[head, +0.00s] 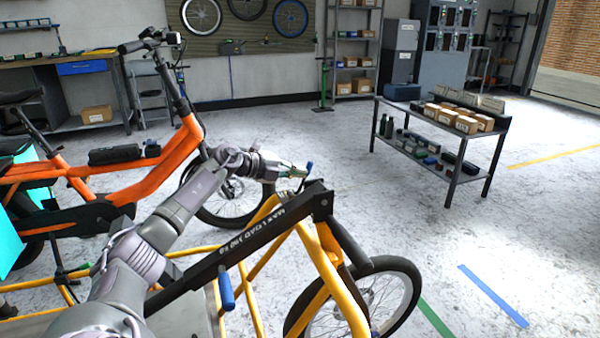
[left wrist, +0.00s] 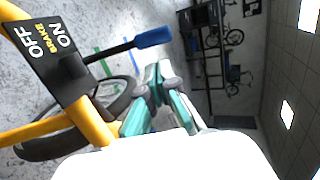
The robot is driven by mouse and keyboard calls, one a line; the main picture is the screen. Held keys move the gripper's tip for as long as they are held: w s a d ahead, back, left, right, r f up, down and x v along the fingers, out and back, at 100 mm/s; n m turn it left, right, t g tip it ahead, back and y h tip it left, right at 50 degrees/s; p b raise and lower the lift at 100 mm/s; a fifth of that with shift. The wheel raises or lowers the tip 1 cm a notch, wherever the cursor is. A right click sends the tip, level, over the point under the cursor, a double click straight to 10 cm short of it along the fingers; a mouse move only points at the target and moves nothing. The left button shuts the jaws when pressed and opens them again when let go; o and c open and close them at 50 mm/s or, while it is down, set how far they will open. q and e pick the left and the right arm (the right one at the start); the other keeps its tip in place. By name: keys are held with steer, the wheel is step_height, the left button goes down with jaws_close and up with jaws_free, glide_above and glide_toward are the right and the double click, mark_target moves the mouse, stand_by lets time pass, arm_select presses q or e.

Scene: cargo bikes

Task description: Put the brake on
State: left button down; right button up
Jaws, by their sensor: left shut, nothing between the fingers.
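The yellow-framed cargo bike (head: 327,275) stands in front of me, with a black beam marked with a load text (head: 265,222). A brake lever with a blue grip (head: 309,168) rises near the beam's upper end. In the left wrist view the black lever ends in the same blue grip (left wrist: 153,37). It comes out beside a black plate (left wrist: 48,50) reading OFF, BRAKE, ON. My left gripper (head: 298,172) is shut and empty, close beside the blue grip. Its fingers (left wrist: 158,72) show just below the grip in the wrist view; whether they touch it I cannot tell. My right gripper is out of view.
Another blue handle (head: 226,287) sticks out below the beam. An orange cargo bike (head: 150,178) stands behind my left arm. A metal table with boxes (head: 440,135) stands at back right. The floor right of the front wheel (head: 390,300) is clear.

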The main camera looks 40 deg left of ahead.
arm_select(q)
steer(key=shift+w+a+f, duration=0.15)
steer(key=shift+w+a, duration=0.1)
steer(key=shift+w, duration=0.3)
steer(key=shift+w+a+f, duration=0.15)
steer(key=shift+w+a, duration=0.05)
steer(key=shift+w, duration=0.3)
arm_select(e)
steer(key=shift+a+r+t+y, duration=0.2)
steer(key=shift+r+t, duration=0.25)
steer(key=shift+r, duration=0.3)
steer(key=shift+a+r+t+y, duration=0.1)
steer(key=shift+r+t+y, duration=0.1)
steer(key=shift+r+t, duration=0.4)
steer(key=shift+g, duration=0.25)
